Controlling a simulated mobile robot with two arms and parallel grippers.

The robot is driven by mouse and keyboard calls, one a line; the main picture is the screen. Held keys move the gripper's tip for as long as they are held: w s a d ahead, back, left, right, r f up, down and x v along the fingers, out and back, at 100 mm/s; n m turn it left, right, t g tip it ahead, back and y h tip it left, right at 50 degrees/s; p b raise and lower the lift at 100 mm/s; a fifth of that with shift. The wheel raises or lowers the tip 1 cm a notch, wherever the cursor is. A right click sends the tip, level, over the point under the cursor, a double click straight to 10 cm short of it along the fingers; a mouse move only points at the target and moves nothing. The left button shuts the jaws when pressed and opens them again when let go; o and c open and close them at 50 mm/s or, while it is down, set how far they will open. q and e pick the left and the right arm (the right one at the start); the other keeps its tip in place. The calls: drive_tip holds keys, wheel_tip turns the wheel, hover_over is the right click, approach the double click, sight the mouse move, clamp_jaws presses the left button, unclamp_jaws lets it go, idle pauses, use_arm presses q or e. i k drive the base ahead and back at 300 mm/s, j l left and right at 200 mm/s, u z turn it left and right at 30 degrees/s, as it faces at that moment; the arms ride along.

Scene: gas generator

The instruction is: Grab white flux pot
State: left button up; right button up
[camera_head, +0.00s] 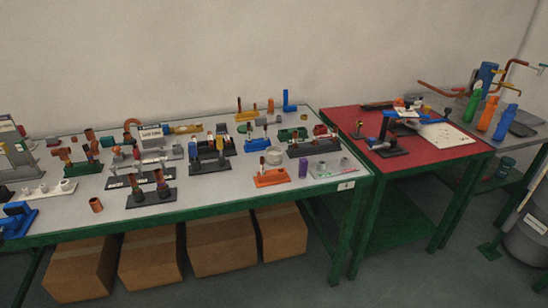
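A small pale round pot (273,156) stands on the grey table (225,186), right of its middle, behind an orange stand. It may be the white flux pot, but it is too small to be sure. Several small white cylinders stand on a white strip (44,191) at the table's left end. I cannot tell whether one of them is a pot. Neither of my grippers shows in the head view.
Holders with copper fittings crowd the grey table. An orange stand (271,178) and purple cylinder (303,168) are near its front right. A red-topped table (440,155) adjoins on the right. Cardboard boxes (222,245) lie underneath. A grey bin (527,243) stands at far right.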

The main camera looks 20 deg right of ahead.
sight(274, 156)
drive_tip(key=i+j+z, duration=0.15)
drive_tip(key=i, duration=0.3)
drive_tip(key=i+j+z, duration=0.15)
drive_tip(key=i, duration=0.3)
